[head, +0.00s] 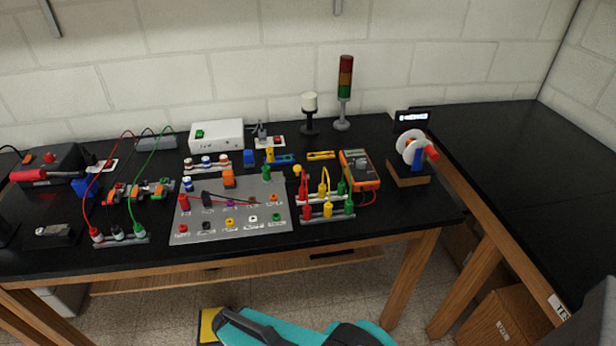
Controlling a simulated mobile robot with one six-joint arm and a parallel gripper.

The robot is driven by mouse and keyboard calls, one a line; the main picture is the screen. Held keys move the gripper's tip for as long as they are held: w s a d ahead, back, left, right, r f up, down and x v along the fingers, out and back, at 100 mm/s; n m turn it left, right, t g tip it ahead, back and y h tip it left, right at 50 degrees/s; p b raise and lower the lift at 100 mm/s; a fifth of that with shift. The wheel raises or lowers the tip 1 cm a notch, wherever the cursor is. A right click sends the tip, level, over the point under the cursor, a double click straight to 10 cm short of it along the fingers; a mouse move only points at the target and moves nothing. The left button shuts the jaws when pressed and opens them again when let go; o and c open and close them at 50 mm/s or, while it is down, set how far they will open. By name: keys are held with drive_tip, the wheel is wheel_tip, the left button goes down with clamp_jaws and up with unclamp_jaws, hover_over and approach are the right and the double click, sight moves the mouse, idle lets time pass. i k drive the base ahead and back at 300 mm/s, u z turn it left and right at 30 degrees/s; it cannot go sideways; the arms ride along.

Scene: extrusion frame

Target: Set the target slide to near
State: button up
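No label marks a target slide clearly at this size. A small blue rail (285,159) with an upright yellow block (270,155) on its left part lies at the back middle of the black bench and looks most like a slide. Its markings are too small to read, so I cannot tell which position is near. Teal and black parts at the bottom edge appear to be mine. I see no gripper fingers, and nothing of mine touches the bench-top items.
A grey socket panel (240,231) lies in front of the rail. An orange multimeter (361,171), a signal tower (344,95) and a white spool (411,148) stand to the right. A white box (216,135) stands behind left. Red and green cables cross the left side.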

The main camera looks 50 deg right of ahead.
sight(295, 176)
drive_tip(key=u, duration=1.25)
drive_tip(key=k, duration=0.1)
drive_tip(key=z, duration=2.6)
drive_tip(key=k, duration=0.9)
drive_tip(key=u, duration=0.15)
drive_tip(key=i, duration=0.6)
